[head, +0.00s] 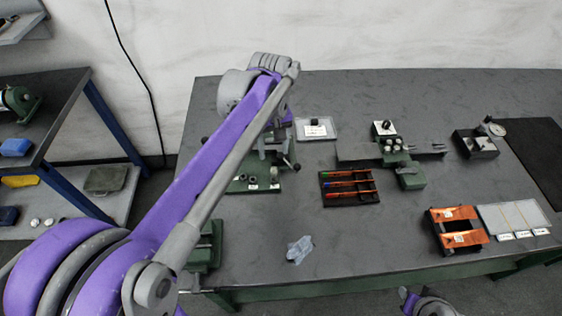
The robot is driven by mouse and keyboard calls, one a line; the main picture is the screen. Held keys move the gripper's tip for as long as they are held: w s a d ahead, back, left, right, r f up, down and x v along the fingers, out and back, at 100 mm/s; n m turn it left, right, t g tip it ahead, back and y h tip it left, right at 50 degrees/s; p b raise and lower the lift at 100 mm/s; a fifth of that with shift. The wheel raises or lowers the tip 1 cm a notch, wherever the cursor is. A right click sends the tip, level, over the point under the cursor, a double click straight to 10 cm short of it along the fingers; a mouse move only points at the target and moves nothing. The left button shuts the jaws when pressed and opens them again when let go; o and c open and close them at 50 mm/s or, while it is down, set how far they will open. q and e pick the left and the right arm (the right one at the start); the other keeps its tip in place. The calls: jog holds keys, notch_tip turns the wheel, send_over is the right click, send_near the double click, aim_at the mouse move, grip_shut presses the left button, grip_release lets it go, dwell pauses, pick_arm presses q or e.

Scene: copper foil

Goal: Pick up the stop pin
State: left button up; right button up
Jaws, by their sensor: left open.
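My left arm crosses the left side of the head view, and my left gripper (279,154) hangs over the green fixture (238,186) at the left-middle of the table. It is open, and I see nothing held in it. The fixture carries small light round pieces along its front edge and is partly hidden behind my arm. I cannot tell which small part is the stop pin; it may be hidden or too small to make out.
A crumpled clear scrap (299,249) lies in front. The front middle is mostly clear.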

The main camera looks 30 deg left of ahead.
aim_at(274, 170)
pick_arm(q)
jog(key=f, duration=0.4)
jog(key=shift+s, duration=0.35)
jog(key=shift+w+f, duration=0.2)
jog(key=shift+f, duration=2.8)
grip_shut()
